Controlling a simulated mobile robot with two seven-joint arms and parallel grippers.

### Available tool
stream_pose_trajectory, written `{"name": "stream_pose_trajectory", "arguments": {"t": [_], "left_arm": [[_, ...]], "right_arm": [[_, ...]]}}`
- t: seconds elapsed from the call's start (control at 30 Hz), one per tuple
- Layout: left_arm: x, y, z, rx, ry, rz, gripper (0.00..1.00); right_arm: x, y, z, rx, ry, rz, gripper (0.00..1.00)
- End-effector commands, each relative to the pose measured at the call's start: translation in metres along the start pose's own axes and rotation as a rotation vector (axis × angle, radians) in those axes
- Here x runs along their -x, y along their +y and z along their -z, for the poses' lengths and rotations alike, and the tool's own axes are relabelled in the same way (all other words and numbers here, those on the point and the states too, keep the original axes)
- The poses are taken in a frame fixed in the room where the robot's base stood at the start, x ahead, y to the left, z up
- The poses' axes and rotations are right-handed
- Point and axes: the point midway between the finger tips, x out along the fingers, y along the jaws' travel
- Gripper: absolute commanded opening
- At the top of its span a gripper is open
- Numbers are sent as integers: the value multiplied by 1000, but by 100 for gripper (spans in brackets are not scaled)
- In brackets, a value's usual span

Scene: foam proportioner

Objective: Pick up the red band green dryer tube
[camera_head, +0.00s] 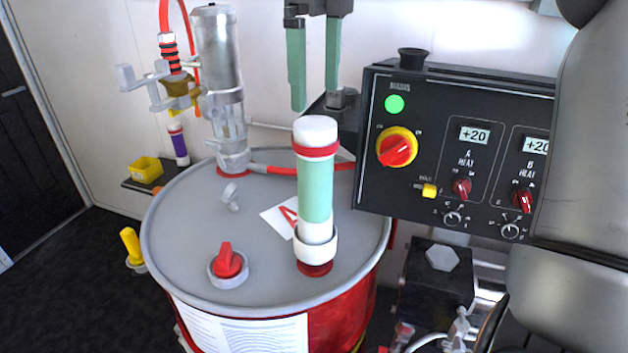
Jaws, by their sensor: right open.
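The red band green dryer tube (315,192) stands upright on the drum's lid. It has a white cap, a red band below the cap, a green body and a white collar over a red base. My right gripper (316,98) is at the top of the view, with its two green fingers apart and nothing between them. Its fingertips appear just above the tube's cap in the picture; I cannot tell how far behind or above the tube they are. My left gripper is not in view.
The grey-lidded red drum (190,262) carries a metal pump (222,60), a red knob (228,262) and a red hose. A black control panel (480,110) stands close right of the tube. A purple tube (179,146) and yellow bin (146,170) sit at the left.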

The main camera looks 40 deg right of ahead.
Motion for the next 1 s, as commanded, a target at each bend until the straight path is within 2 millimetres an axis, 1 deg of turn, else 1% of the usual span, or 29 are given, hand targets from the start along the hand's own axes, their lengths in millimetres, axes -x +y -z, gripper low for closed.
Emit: {"name": "stream_pose_trajectory", "arguments": {"t": [0.07,0.3,0.4,0.63,0.83,0.9,1.0], "left_arm": [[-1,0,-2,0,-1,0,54],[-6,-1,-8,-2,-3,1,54],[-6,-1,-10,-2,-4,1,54],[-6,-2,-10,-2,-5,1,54],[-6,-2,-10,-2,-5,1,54],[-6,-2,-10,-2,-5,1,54],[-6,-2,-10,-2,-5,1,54]], "right_arm": [[-7,0,0,1,1,-2,100],[-50,0,1,2,3,-4,100],[-64,0,0,2,3,-3,100],[-81,0,0,1,2,-2,100],[-112,2,0,1,3,-3,100],[-119,2,0,0,1,-3,100],[-125,2,0,1,1,-2,100]]}}
